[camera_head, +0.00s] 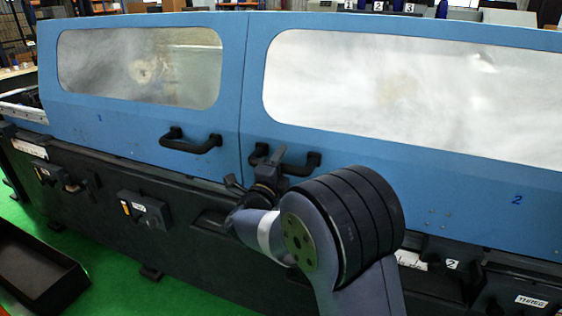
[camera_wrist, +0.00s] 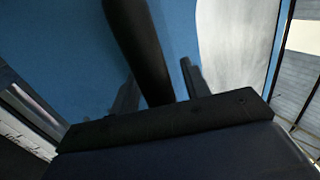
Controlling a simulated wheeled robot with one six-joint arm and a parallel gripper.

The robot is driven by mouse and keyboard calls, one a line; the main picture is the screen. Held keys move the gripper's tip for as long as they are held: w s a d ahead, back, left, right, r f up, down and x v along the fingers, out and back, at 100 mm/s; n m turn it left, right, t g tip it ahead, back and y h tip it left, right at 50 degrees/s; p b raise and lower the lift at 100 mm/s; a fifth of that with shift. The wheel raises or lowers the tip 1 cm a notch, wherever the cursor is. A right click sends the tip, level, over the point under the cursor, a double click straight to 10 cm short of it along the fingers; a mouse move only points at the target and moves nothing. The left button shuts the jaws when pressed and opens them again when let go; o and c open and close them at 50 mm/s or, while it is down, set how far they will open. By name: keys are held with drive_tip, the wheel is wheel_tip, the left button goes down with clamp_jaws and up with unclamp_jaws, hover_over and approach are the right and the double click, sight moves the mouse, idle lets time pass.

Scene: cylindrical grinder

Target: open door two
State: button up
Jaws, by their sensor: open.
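Door two (camera_head: 420,165) is the right blue door, with a wide window and a "2" at its lower right. It looks shut against door one (camera_head: 165,120), the left blue door. Door two's black handle (camera_head: 314,162) is near its lower left corner, partly hidden by my gripper (camera_head: 257,168). In the wrist view, the dark handle bar (camera_wrist: 138,45) runs between the two fingers of my gripper (camera_wrist: 158,76). The fingers are apart, one on each side of the bar. I cannot tell whether either touches it.
Door one has its own black handle (camera_head: 191,144) left of my gripper. The dark machine base (camera_head: 100,200) juts out below the doors, with labelled boxes on it. A dark tray (camera_head: 35,270) stands at the lower left.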

drive_tip(key=shift+c, duration=0.4)
clamp_jaws()
drive_tip(key=shift+d+f, duration=0.1)
